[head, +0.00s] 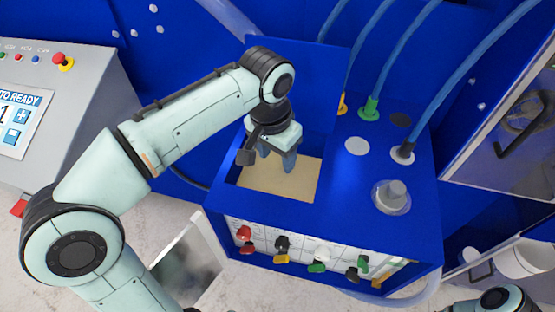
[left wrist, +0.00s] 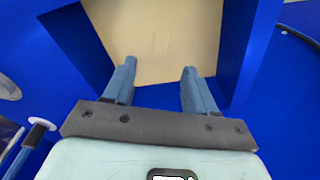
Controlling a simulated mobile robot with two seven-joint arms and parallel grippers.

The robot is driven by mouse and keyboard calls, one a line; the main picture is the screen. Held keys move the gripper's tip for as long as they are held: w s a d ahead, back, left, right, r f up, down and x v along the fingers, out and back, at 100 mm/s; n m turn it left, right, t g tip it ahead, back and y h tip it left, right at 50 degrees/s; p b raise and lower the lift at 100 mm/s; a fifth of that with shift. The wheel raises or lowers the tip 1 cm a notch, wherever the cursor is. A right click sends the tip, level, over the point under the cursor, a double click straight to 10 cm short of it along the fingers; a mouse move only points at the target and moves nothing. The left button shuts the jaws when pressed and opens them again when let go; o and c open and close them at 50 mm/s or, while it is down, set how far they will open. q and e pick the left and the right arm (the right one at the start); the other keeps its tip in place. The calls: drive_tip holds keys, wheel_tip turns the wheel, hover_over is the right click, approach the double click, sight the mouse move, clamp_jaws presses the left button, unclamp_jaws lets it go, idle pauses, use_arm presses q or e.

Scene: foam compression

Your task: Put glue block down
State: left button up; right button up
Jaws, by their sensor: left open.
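My left gripper (head: 276,160) points down into the open compartment of the blue machine box in the head view. Its two blue-grey fingers are spread with nothing between them; the left wrist view shows the same open gripper (left wrist: 159,68). Below the fingers lies a flat beige surface (head: 300,186), which fills the compartment floor. It also shows in the left wrist view (left wrist: 160,30), with faint marks on it. I cannot make out a separate glue block, nor tell whether this beige surface is the block. My right gripper is not in view.
The blue box (head: 330,213) has a raised lid (head: 318,90) behind the compartment. Blue hoses (head: 383,60) rise from its top, beside a grey knob (head: 391,195). Coloured valves (head: 282,243) line its front. A control panel (head: 25,118) stands at left.

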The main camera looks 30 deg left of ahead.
use_arm(q)
wheel_tip(320, 180, up, 9)
drive_tip(key=s+p, duration=0.1)
drive_tip(key=shift+f+p, duration=0.15)
drive_tip(key=shift+p, duration=0.25)
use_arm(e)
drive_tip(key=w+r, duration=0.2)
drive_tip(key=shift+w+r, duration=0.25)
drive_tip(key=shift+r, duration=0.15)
use_arm(q)
drive_tip(key=shift+s, duration=0.1)
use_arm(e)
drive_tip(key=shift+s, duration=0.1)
